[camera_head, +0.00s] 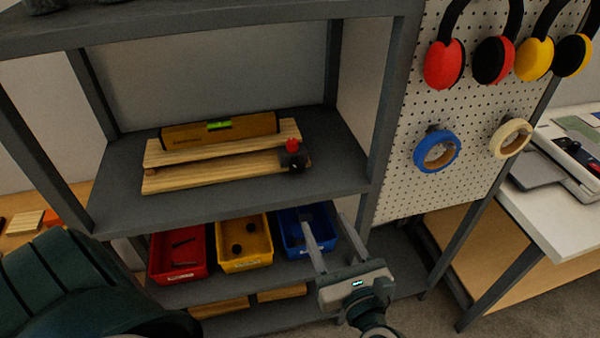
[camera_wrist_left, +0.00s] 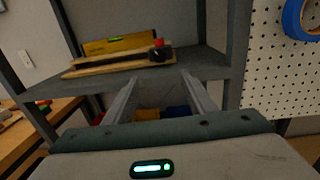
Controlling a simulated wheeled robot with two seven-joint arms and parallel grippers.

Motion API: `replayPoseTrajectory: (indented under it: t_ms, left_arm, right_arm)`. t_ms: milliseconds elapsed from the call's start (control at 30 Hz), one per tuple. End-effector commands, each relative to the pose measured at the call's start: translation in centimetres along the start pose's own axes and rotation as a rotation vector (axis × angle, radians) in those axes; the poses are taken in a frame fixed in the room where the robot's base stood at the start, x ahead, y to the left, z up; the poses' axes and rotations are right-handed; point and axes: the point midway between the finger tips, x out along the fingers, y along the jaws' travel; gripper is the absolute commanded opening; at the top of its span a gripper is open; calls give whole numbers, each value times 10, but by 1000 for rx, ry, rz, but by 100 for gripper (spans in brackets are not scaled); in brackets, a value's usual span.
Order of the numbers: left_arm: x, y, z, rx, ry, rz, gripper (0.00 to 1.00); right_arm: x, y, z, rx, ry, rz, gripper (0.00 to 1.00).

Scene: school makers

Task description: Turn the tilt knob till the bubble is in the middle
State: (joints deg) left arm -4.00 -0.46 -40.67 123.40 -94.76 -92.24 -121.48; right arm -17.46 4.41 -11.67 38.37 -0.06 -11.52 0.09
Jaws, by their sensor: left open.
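A yellow spirit level (camera_head: 240,128) with a green vial (camera_head: 219,125) lies on the upper board of a two-board wooden tilt stand (camera_head: 215,178) on the middle shelf. The vial is too small to tell where its bubble sits. A red knob (camera_head: 292,145) on a black block (camera_head: 296,161) is at the stand's right end; the knob also shows in the left wrist view (camera_wrist_left: 158,42). My left gripper (camera_head: 322,219) is open and empty, in front of and below the shelf edge, apart from the knob. My right gripper is not in view.
Red (camera_head: 178,257), yellow (camera_head: 244,243) and blue (camera_head: 291,232) bins stand on the lower shelf, near my left gripper. A shelf post (camera_head: 385,110) rises right of the stand. A pegboard (camera_head: 400,190) holds ear defenders and tape rolls. Bare shelf (camera_head: 335,165) lies right of the knob.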

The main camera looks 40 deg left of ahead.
Motion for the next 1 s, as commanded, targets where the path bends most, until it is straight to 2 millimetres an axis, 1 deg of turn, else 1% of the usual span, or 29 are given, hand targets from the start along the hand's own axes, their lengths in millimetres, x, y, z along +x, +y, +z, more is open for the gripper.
replayPoseTrajectory:
  t_ms: [167,367,500,633,767,1000]
  left_arm:
    - [5,0,0,1,-1,-1,51]
    - [23,0,1,1,-4,0,51]
    - [44,0,2,1,-5,-1,51]
    - [67,0,2,2,-4,0,51]
    - [91,0,2,3,-5,1,51]
    - [134,0,2,2,-3,-1,51]
  right_arm:
    - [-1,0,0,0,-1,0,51]
    - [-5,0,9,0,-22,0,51]
    - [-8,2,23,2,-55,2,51]
    - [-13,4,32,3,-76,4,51]
    - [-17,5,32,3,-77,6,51]
    - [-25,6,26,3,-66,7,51]
